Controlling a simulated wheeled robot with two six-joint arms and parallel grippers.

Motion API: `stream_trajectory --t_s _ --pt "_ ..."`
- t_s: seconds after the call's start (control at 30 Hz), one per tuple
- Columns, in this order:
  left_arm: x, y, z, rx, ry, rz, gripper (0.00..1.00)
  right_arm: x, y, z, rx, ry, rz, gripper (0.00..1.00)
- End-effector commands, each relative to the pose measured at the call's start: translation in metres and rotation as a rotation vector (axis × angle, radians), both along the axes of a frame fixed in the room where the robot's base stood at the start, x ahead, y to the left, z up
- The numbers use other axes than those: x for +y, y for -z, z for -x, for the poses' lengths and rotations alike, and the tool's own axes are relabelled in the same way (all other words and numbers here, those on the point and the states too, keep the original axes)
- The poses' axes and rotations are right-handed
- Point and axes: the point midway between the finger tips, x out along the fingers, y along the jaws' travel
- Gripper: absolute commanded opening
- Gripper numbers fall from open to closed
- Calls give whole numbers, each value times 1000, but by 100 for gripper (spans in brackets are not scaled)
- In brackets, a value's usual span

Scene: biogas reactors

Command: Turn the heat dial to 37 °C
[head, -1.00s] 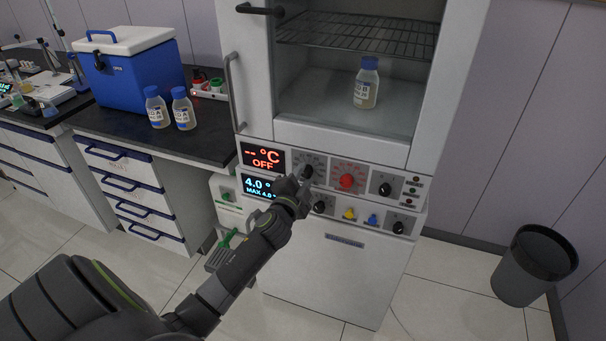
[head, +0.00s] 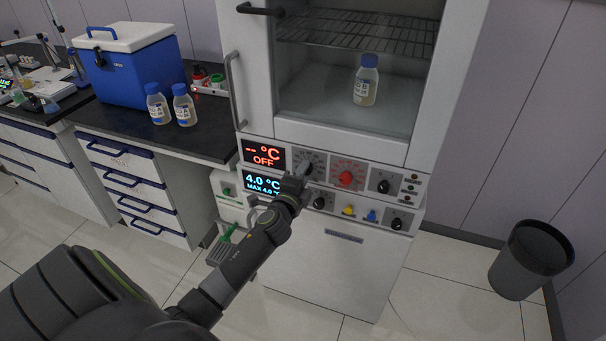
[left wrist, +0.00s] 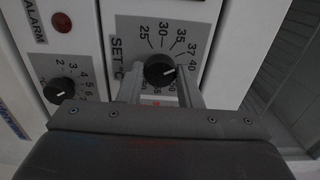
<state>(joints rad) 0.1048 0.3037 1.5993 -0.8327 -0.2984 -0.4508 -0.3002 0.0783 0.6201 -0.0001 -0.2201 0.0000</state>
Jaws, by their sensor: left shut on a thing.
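The heat dial is a black knob (left wrist: 159,70) in a grey scale plate marked 25, 30, 35, 37, 40 and beyond, labelled SET °C. In the head view its plate (head: 317,159) is on the upper control row, partly covered by my gripper. My left gripper (left wrist: 161,88) is shut on the knob, one finger on each side. It also shows at the panel in the head view (head: 304,170). The knob's white mark points right in the left wrist view, towards the 40 side; a finger hides part of the scale. The upper display (head: 264,155) reads "-- °C OFF". My right gripper is not in view.
Below is a second control row with a display (head: 262,183) reading 4.0 °C. A bottle (head: 365,82) stands inside the chamber. A bin (head: 530,262) is at right.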

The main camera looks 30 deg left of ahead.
Motion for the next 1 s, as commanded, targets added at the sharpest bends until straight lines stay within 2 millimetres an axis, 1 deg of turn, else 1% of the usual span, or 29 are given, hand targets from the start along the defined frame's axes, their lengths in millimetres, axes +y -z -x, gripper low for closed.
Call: stream_trajectory --t_s 0.27,0.3,0.43,0.77,0.87,1.0 --pt "0 2 0 3 0 2 9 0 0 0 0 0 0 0" --pt "0 2 0 2 0 3 36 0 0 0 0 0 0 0" --pt "0 1 0 1 0 2 53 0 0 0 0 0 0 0" --pt "0 1 2 1 0 1 54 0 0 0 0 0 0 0" --pt "-2 2 10 1 0 2 54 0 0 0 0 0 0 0" --pt "-7 1 31 2 -1 3 54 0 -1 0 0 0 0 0"
